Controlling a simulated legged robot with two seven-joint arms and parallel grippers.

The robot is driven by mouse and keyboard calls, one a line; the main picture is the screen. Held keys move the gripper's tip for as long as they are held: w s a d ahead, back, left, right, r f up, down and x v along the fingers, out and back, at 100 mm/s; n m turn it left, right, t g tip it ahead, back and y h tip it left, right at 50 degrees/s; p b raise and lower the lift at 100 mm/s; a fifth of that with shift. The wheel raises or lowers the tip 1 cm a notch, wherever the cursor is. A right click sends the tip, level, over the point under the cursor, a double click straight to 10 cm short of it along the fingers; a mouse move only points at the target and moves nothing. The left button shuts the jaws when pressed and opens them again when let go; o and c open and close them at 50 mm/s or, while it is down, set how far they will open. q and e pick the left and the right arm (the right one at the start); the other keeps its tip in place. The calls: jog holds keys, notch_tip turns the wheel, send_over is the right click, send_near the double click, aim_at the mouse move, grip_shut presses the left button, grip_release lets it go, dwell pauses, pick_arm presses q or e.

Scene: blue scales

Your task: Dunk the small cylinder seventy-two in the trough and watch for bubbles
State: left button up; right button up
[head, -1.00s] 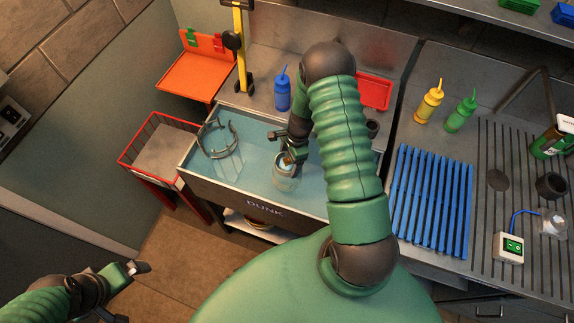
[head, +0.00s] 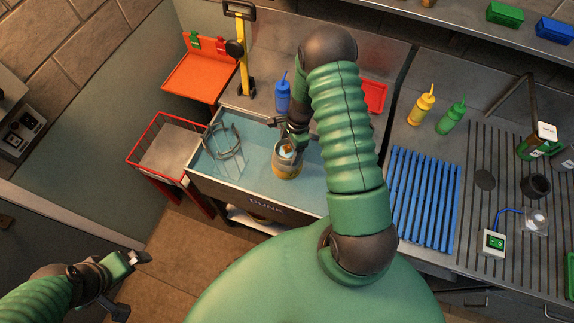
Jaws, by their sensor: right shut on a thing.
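The trough (head: 255,193) is a grey tank marked DUNK, holding clear bluish water. My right gripper (head: 287,147) is over the water, shut on the small cylinder (head: 287,170). The cylinder looks tan-orange with a pale bluish top and is upright or nearly so. Its number is not readable. I cannot tell how deep its lower end is, and no bubbles can be made out. My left gripper (head: 133,283) is at the lower left, apart from the trough, open and empty.
A wire ring frame (head: 222,142) is at the trough's left end. A red-rimmed cart (head: 150,141) stands left. An orange tray (head: 197,79), a yellow stand (head: 243,60) and a blue bottle (head: 283,97) are behind. A blue slatted rack (head: 424,200) lies right.

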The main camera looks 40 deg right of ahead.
jog(key=shift+r+p, duration=3.9)
jog(key=shift+r, duration=1.5)
